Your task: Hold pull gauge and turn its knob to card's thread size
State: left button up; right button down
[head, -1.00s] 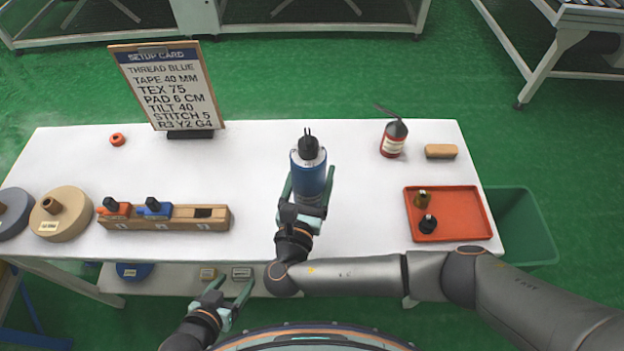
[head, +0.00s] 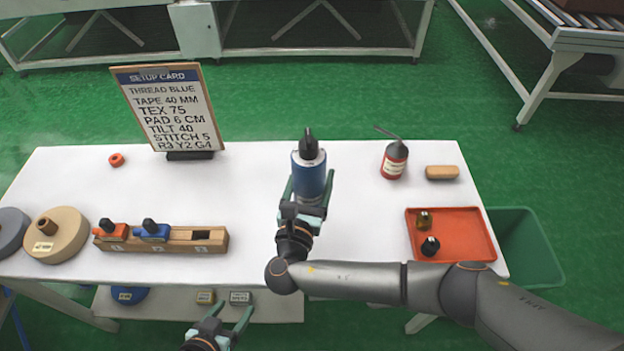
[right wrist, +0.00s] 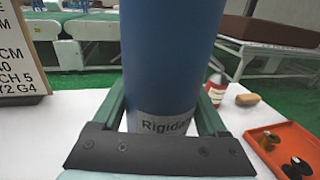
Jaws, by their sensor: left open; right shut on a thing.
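The pull gauge (head: 309,176), a blue cylinder with a black knob (head: 309,146) on top, stands upright at the middle of the table. My right gripper (head: 308,192) is shut around it. In the right wrist view the gauge's blue body (right wrist: 168,60) fills the space between the fingers, with a partly hidden "Rigida" label. No scale reading is legible. The setup card (head: 172,108) at the back left reads "TEX 75" and "THREAD BLUE". My left gripper (head: 227,316) is open and empty, low in front of the table, away from the gauge.
A wooden block (head: 160,240) with orange and blue pieces and tan spool (head: 56,236) are left. A red bottle (head: 394,160), wooden piece (head: 442,172) and orange tray (head: 468,222) with two small knobs are right. A green bin (head: 528,250) stands beyond the right edge.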

jog(key=shift+f+b, duration=0.5)
jog(key=shift+f, duration=0.05)
jog(key=shift+f, duration=0.35)
jog(key=shift+f+b, duration=1.55)
jog(key=shift+f, duration=0.2)
jog(key=shift+f+b, duration=0.5)
jog(key=shift+f, duration=0.2)
jog(key=shift+f+b, duration=0.85)
jog(key=shift+f, duration=0.2)
jog(key=shift+f, duration=0.35)
jog(key=shift+f+b, duration=0.35)
jog(key=shift+b, duration=0.15)
